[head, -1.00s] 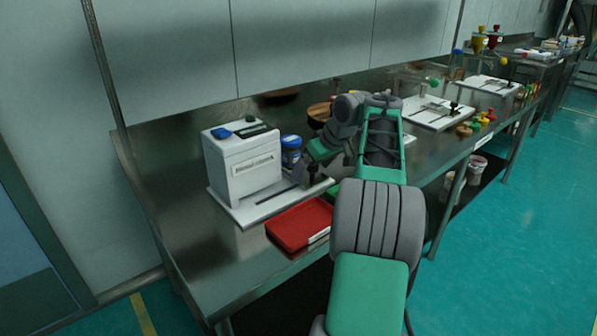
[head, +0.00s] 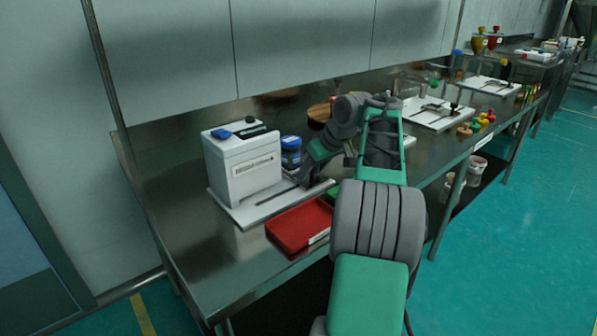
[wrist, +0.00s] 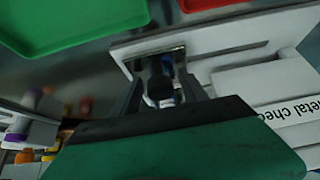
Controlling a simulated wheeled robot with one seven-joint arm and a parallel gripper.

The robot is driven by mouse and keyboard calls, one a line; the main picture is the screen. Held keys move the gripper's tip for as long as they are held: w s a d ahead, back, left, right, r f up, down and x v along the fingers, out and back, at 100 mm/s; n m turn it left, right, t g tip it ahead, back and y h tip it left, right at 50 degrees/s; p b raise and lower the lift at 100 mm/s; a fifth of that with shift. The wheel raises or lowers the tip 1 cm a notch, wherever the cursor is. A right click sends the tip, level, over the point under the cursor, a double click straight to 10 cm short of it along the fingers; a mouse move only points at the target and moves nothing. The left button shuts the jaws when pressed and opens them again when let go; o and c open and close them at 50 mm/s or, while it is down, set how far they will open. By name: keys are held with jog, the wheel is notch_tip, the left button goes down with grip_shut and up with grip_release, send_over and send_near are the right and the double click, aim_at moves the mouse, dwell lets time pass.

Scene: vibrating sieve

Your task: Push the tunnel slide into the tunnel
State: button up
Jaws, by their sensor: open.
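The tunnel is a white box-shaped metal checker (head: 240,172) on the left part of the steel bench; its lettered side shows in the wrist view (wrist: 285,105). A white base plate (head: 245,217) extends from it to the right. The tunnel slide (wrist: 152,58) shows in the wrist view as a shiny metal end piece with a dark round knob (wrist: 160,88) at a groove in the plate. My gripper (wrist: 161,98) is open, with its fingers on either side of the knob. I cannot tell whether they touch it. In the head view my arm hides most of the slide.
A red tray (head: 291,229) lies in front of the plate. A green tray (wrist: 70,22) lies beside it, mostly hidden by my arm in the head view. A blue-labelled jar (head: 291,152) stands behind the plate. Other equipment (head: 437,113) stands farther right on the bench.

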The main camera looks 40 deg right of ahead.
jog(key=shift+a+f+b, duration=0.1)
jog(key=shift+a+b, duration=0.65)
jog(key=shift+a, duration=0.4)
jog(key=shift+s+a+b, duration=0.2)
jog(key=shift+a+b, duration=2.35)
jog(key=shift+a, duration=3.15)
jog(key=o, duration=1.1)
jog(key=p+v, duration=0.7)
jog(key=v, duration=0.2)
jog(key=shift+p, duration=0.35)
